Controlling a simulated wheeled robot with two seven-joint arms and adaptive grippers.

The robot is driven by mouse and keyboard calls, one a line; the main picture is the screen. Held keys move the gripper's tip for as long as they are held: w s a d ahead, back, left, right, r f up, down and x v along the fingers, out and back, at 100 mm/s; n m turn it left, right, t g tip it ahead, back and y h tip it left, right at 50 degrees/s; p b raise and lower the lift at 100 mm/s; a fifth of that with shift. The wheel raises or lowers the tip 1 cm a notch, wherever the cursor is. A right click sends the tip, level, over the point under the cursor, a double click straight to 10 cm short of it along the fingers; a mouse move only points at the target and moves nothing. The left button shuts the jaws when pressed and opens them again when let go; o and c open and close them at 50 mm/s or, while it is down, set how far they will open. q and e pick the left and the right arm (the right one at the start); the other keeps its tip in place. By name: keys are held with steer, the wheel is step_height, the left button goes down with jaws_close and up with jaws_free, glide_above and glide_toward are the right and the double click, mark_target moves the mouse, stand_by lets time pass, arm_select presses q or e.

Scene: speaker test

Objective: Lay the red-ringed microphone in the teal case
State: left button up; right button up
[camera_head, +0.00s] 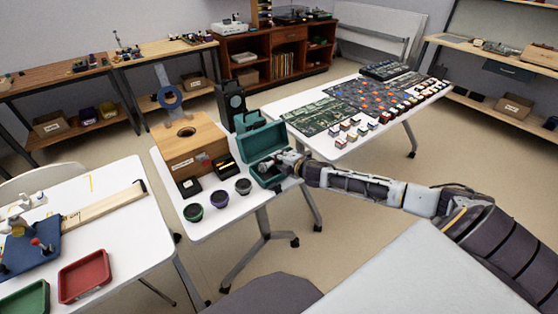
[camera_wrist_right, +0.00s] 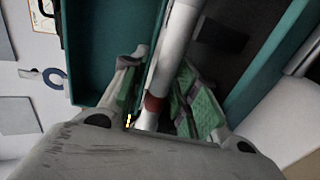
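The teal case (camera_head: 262,146) stands open at the right end of the middle white table, its lid raised at the back. My right gripper (camera_head: 287,162) is at the case's front tray, over its right side. In the right wrist view, the gripper (camera_wrist_right: 158,85) has its green-padded fingers on both sides of the pale microphone (camera_wrist_right: 172,52) and appears shut on it near the red ring (camera_wrist_right: 152,103). Teal case walls (camera_wrist_right: 268,68) show on both sides; whether the microphone touches the case floor cannot be told. My left gripper is out of view.
A wooden box with a round hole (camera_head: 192,140) and a dark speaker (camera_head: 231,105) stand left of and behind the case. Several small dark cups (camera_head: 219,199) line the table's front. A table with circuit boards (camera_head: 312,116) is behind right.

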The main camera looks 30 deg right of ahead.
steer(key=shift+o, duration=0.7)
steer(key=shift+s+f, duration=0.15)
steer(key=shift+s, duration=0.05)
steer(key=shift+v, duration=1.15)
steer(key=v, duration=0.9)
steer(key=shift+r, duration=0.25)
steer(key=shift+r, duration=0.1)
stand_by(0.5)
steer(key=shift+s, duration=0.1)
